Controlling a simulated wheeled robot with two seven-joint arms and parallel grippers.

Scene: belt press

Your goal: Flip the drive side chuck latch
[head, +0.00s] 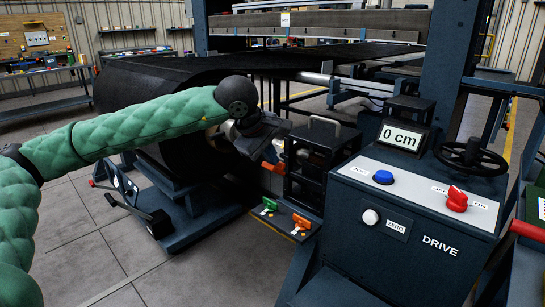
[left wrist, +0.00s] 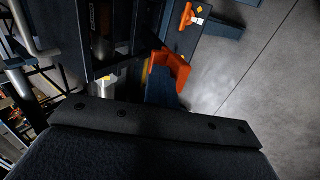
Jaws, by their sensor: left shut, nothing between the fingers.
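An orange latch piece (head: 273,169) sits beside the dark chuck stand at the end of the black roll (head: 160,105). The same orange piece shows in the left wrist view (left wrist: 172,68), as a forked or U-shaped part just beyond my gripper. My left gripper (head: 262,138) is shut and empty, just above and left of the latch in the head view. Its dark body (left wrist: 155,122) fills the bottom of the left wrist view. I cannot tell whether it touches the latch. The gripper hides part of the chuck. My right gripper is not in view.
A green pedal-like part (head: 269,205) and an orange one (head: 301,224) sit low on the base. A black caged frame (head: 307,165) stands right of the latch. The drive console (head: 410,205) with buttons and a handwheel (head: 472,154) is at the right.

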